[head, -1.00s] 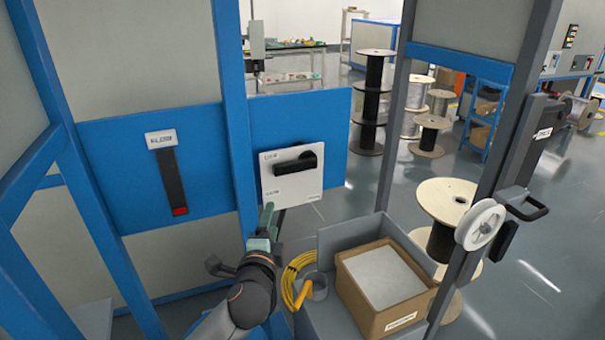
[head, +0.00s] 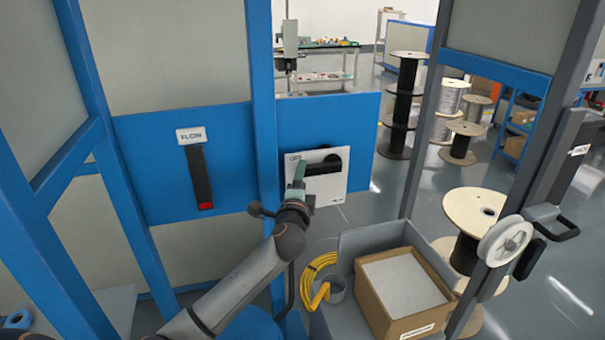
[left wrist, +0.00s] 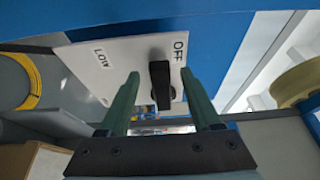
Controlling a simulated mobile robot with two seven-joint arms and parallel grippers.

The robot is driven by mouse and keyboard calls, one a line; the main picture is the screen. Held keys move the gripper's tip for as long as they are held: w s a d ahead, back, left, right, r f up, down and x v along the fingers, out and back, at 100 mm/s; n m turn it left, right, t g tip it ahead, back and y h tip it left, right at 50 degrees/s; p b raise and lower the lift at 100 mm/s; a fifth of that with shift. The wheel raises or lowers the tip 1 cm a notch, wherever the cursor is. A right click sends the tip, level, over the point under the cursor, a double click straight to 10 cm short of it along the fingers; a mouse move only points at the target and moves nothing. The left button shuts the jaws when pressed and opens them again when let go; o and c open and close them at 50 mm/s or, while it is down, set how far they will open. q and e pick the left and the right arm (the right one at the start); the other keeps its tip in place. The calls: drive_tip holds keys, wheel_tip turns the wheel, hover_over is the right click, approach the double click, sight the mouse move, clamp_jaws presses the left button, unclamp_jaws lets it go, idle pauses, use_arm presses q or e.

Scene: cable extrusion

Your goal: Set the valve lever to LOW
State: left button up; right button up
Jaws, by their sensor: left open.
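The valve lever (head: 323,168) is a black handle on a white plate (head: 330,186) fixed to a blue panel. It points left, near the OFF label (head: 293,158). In the left wrist view the lever (left wrist: 161,78) lies nearer OFF (left wrist: 179,50) than LOW (left wrist: 102,62). My left gripper (head: 299,172) is at the plate's left edge, by the lever's free end. In the left wrist view its green fingers (left wrist: 161,76) are open, one on each side of the lever, with gaps showing. I cannot tell how deep the lever sits between them. My right gripper is not in view.
A blue frame post (head: 264,120) stands just left of the plate. A FLOW panel slot (head: 201,175) is farther left. A grey bin with a cardboard box (head: 405,290) and a coiled yellow cable (head: 318,268) are below right. Spools stand behind on the floor.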

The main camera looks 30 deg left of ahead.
use_arm(q)
drive_tip(key=shift+x, duration=1)
drive_tip(key=shift+c, duration=0.2)
clamp_jaws()
drive_tip(key=shift+f, duration=0.1)
idle(0.5)
